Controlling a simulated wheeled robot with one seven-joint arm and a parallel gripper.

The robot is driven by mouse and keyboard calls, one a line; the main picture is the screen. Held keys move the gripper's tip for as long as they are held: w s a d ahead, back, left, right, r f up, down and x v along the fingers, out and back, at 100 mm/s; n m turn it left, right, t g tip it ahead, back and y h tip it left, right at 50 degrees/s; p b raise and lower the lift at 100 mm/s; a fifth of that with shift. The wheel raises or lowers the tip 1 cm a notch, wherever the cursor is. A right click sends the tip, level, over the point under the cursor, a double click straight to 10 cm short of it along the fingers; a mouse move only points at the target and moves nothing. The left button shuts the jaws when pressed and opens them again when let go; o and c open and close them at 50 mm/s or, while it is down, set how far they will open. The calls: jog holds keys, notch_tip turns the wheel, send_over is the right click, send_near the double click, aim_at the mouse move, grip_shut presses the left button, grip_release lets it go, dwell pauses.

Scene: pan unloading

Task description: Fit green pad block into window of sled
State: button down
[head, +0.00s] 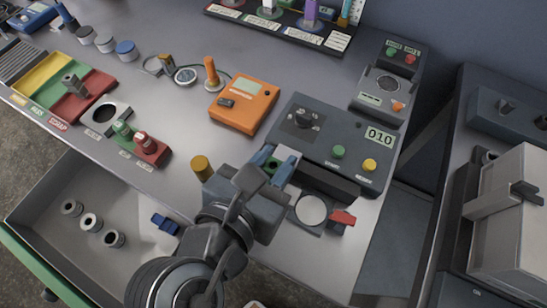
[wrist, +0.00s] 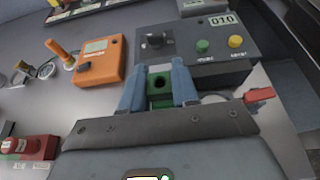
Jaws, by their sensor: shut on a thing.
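My gripper (head: 272,165) is shut on a green block (head: 271,164) at the front left of the dark control box. In the wrist view the green block (wrist: 160,86) sits between the two blue-grey fingers, with a dark round spot on its face. A dark plate, which may be the sled (head: 327,228), lies to the right of my gripper with a pale round area and a red handle (head: 343,218). The handle also shows in the wrist view (wrist: 259,95). My gripper partly hides this plate in the wrist view. I cannot tell whether the block touches anything below.
The control box (head: 334,143) stands just behind my gripper. An orange meter (head: 243,104) and a yellow-brown cylinder (head: 202,168) are to the left. An open drawer (head: 55,190) with several metal rings and a blue piece (head: 164,224) lies below the table edge.

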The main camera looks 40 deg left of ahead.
jog(key=shift+f, duration=0.8)
dwell(0.7)
jog(key=c, duration=0.8)
grip_release()
jog(key=v, duration=0.7)
jog(key=shift+s+d+r, duration=0.1)
jog(key=shift+s+r, duration=0.05)
jog(key=shift+s, duration=0.2)
